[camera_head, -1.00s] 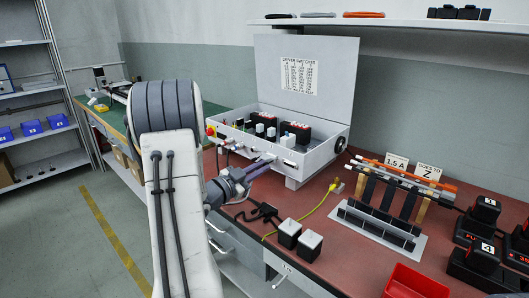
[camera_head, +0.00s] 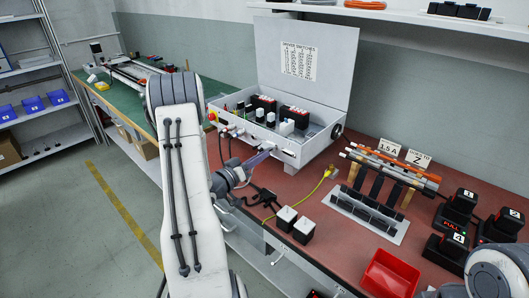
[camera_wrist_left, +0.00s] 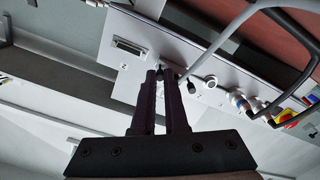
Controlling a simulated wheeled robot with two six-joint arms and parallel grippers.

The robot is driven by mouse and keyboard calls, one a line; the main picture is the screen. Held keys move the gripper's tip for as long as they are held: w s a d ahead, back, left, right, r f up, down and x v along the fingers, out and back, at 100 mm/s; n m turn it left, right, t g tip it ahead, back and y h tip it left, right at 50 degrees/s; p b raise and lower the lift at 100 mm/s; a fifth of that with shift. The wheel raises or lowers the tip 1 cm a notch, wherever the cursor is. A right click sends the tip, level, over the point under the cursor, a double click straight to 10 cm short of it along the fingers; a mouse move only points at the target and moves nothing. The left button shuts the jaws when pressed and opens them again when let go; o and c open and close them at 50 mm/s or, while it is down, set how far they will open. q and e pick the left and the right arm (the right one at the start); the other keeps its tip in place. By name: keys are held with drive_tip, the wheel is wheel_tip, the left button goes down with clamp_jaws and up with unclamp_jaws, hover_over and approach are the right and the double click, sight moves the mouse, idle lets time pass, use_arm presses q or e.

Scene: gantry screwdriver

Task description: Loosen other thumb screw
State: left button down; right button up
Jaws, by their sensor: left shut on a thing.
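A grey control box (camera_head: 262,139) with its lid open stands on the red bench. My left gripper (camera_head: 270,149) reaches its front panel from the left. In the left wrist view, the front panel (camera_wrist_left: 150,58) fills the upper middle. The two dark fingers of my left gripper (camera_wrist_left: 163,76) are nearly together at the panel, shut on a small part between the tips. That part is mostly hidden, and I cannot make out the thumb screw clearly. A rectangular socket (camera_wrist_left: 130,47) lies beside the fingers. My right gripper is out of view.
Cables and round connectors (camera_wrist_left: 238,100) crowd the panel to the right of my fingers in the wrist view. On the bench are two white-topped blocks (camera_head: 303,229), a yellow cable (camera_head: 312,193), a rack of dark bars (camera_head: 370,212) and a red bin (camera_head: 389,275).

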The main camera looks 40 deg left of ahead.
use_arm(q)
drive_tip(key=c, duration=1.2)
unclamp_jaws()
drive_tip(key=shift+o, duration=0.2)
